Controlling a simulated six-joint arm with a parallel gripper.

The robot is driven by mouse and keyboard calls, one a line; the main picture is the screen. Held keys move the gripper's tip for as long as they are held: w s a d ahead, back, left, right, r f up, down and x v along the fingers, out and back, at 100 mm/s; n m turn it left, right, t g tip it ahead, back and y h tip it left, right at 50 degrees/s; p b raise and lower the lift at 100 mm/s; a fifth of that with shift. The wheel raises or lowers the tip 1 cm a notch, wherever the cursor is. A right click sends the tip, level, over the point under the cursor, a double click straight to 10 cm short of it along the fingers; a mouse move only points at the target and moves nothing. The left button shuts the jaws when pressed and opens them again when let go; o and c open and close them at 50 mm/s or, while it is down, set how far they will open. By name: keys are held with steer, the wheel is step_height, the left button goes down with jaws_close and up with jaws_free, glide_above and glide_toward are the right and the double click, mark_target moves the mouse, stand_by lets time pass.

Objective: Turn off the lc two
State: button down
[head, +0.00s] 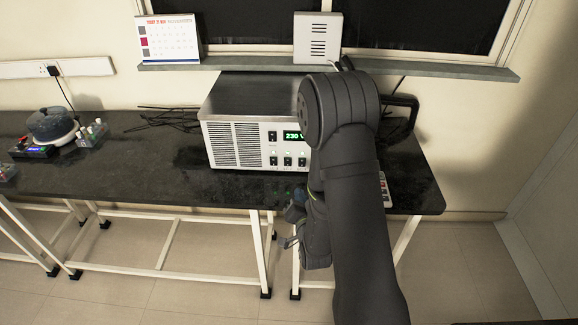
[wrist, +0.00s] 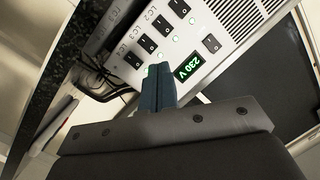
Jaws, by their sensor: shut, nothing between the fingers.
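The LC 2 switch (wrist: 162,25) is a black rocker in a row of rockers on a silver power unit. It also shows in the head view (head: 288,161), on the unit's front (head: 236,145). A green light (wrist: 177,38) beside it glows. My gripper (wrist: 158,70) is shut and empty, with its blue fingertips together in front of the panel. In the wrist view the tips lie below the switch row, nearest LC 4 (wrist: 133,60). I cannot tell how far they are from the panel. My arm hides the unit's right part in the head view.
A green display (wrist: 188,67) reads 230 V, with another rocker (wrist: 211,43) beside it. The unit stands on a black bench (head: 130,170). Cables (head: 165,118) lie to its left. A pot-like object (head: 52,126) stands at far left. Open floor lies before the bench.

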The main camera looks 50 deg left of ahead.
steer(key=s+a+m+h, duration=0.1)
steer(key=m, duration=0.3)
steer(key=s+a+m+t+h, duration=0.1)
steer(key=m, duration=0.4)
steer(key=s+a+m, duration=0.1)
steer(key=m, duration=0.3)
steer(key=shift+s+r+m+t+h, duration=0.2)
steer(key=shift+r+m+t+h, duration=0.15)
steer(key=shift+m+t+h, duration=0.05)
steer(key=shift+w+a, duration=0.1)
steer(key=shift+a, duration=0.05)
glide_toward(288, 161)
steer(key=x, duration=0.5)
steer(key=shift+w+a+f, duration=0.15)
steer(key=shift+f, duration=0.05)
steer(key=shift+w+a, duration=0.35)
steer(key=shift+a, duration=0.05)
steer(key=shift+r, duration=0.1)
